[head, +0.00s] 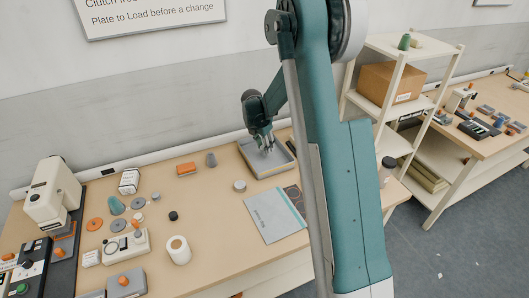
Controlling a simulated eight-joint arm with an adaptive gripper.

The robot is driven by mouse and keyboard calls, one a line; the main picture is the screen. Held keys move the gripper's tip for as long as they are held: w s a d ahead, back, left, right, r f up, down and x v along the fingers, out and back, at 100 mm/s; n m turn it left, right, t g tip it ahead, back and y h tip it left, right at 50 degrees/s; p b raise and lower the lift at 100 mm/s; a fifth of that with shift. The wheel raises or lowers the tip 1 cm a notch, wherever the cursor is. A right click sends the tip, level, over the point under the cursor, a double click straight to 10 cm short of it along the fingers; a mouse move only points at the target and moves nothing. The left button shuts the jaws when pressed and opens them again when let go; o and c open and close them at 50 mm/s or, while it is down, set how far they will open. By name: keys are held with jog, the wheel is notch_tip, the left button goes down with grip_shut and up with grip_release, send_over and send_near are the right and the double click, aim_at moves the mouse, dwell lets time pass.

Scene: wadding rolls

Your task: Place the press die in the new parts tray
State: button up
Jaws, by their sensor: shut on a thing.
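The grey new parts tray (276,173) is a shallow, rimmed tray on the wooden bench, right of the middle, near the wall. My gripper (266,149) points down over the inside of this tray. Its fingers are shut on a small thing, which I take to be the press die. The fingers mostly hide it, and its shape is too small to make out. I cannot tell whether it touches the tray floor.
My arm hides the bench's right part. A booklet (273,216) lies in front of the tray. A white roll (178,250) and sewing-machine-like device (54,195) are farther left.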

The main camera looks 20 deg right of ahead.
jog(key=shift+f, duration=1.65)
jog(key=shift+f+b, duration=0.1)
jog(key=shift+b, duration=0.2)
jog(key=o, duration=1.2)
jog(key=shift+c, duration=0.2)
jog(key=p+v, duration=0.1)
jog(key=v, duration=1.1)
jog(key=shift+p, duration=0.3)
jog(key=shift+w, duration=0.1)
